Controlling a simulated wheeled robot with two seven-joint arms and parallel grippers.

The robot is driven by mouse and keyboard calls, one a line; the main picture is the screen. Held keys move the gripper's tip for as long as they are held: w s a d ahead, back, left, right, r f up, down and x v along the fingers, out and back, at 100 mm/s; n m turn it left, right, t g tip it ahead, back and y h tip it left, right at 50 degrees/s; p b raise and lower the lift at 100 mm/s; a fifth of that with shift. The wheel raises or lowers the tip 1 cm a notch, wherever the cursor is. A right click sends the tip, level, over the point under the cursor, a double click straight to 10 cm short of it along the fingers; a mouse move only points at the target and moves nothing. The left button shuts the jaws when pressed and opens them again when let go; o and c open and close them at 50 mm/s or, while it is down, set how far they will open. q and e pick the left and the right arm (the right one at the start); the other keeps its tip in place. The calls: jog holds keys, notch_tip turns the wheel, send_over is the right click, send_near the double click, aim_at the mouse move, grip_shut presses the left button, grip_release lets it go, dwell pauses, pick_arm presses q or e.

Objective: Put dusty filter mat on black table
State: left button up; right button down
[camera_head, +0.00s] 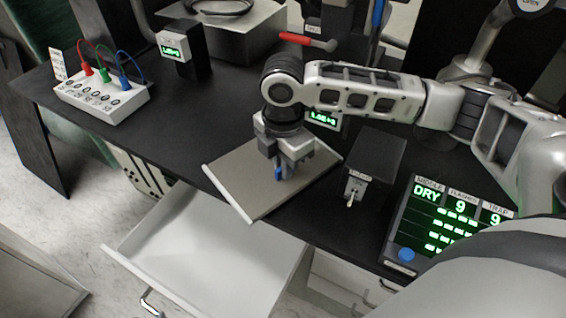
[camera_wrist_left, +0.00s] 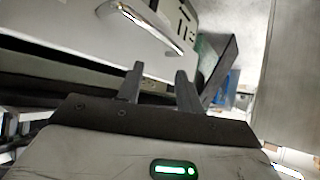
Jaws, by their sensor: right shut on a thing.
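The dusty filter mat (camera_head: 240,196), a flat grey-brown panel with a pale rim, is at the front edge of the black table (camera_head: 225,108). Its near corner juts past the edge over an open drawer. My right gripper (camera_head: 284,172) points down at the mat's middle and is shut on it, with a small blue part showing at the fingers. The grip point is partly hidden, and I cannot tell whether the mat touches the tabletop. My left gripper (camera_wrist_left: 160,90) shows only in the left wrist view, its fingers apart and empty, near a drawer handle.
The white drawer (camera_head: 200,255) stands open below the mat. A black switch box (camera_head: 375,160) and a display panel (camera_head: 445,220) stand to the right. A white socket block (camera_head: 100,97) with coloured cables is at the left. The left-middle tabletop is clear.

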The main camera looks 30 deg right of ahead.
jog(key=shift+f, duration=0.15)
jog(key=c, duration=1.5)
grip_release()
notch_tip(320, 180, up, 12)
